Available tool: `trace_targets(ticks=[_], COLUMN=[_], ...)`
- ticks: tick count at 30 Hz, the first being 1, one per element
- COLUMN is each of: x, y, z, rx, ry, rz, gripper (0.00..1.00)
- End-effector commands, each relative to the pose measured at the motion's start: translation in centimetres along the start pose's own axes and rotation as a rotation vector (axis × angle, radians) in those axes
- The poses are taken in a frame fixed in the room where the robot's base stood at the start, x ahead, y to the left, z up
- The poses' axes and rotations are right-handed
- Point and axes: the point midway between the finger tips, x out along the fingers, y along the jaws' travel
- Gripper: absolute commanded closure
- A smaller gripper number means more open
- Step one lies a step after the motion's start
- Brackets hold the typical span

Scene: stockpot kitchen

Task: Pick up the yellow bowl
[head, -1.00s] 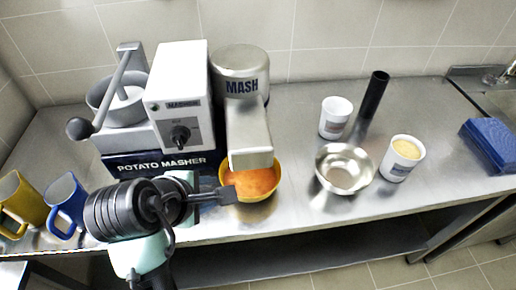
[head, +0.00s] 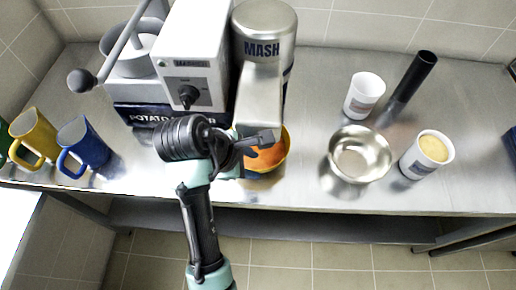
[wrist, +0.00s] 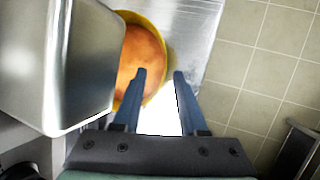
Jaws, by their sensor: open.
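The yellow bowl (head: 268,172) with orange contents stands under the metal spout of the potato masher, near the front edge of the counter. The spout hides part of it. In the wrist view the bowl (wrist: 161,55) lies at upper centre, partly covered by a large metal housing. My gripper (head: 267,138) is at the bowl, over its rim area in the head view. In the wrist view my gripper (wrist: 159,75) is open, with the left finger over the contents and the right finger outside the rim. Nothing is held. Whether a finger touches the bowl I cannot tell.
The potato masher (head: 193,65) stands close behind and left of my gripper. A metal bowl (head: 345,177), a white cup (head: 365,95), a cup with yellow contents (head: 417,165) and a black cylinder (head: 412,82) stand right. Blue (head: 84,145) and yellow (head: 35,135) mugs stand left.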

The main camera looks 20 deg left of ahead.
Motion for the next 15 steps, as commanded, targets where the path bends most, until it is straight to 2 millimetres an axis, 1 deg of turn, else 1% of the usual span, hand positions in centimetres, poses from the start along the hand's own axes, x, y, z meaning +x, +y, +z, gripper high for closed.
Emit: trace_targets(ticks=[4, 10, 12, 15], x=[1.4, 4.4, 5.0, 5.3], y=[-0.3, -0.7, -0.6, -0.6], z=[0.1, 0.3, 0.3, 0.3], rx=[0.000, 0.001, 0.002, 0.002], ry=[-0.001, -0.001, 0.000, 0.000], rz=[-0.004, -0.003, -0.002, 0.000], gripper=[0.58, 0.58, 0.58, 0.58])
